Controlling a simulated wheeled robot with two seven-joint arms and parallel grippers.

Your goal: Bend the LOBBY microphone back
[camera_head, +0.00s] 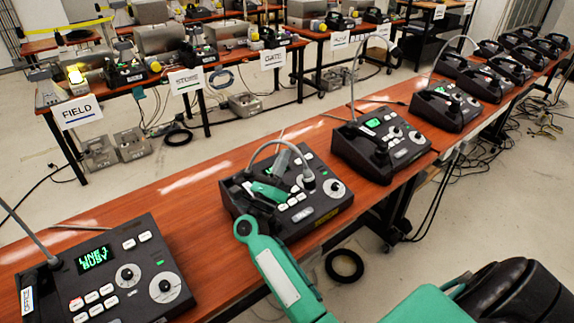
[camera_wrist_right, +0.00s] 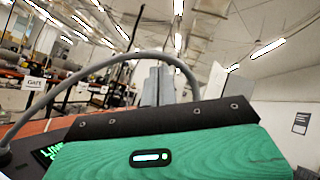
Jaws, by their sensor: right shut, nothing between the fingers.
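The paging phone (camera_head: 318,214) in the middle of the near desk is a black console with a lit green display, a dial and white buttons. Its name plate is too small to read, so I cannot tell if it is LOBBY. Its grey gooseneck microphone (camera_head: 262,150) arches over the console; the neck also crosses the right wrist view (camera_wrist_right: 88,69). My right gripper (camera_head: 285,160) is above this console, close to the arched neck, shut and empty. I cannot tell whether it touches the neck. My left gripper is out of view.
Another paging phone (camera_head: 128,270) at the near left reads "LINE 1 BUSY". A third phone (camera_head: 380,145) stands farther right, with more consoles beyond on the same wooden desk (camera_head: 200,190). A black cable coil (camera_head: 344,266) lies on the floor. Labelled tables stand behind.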

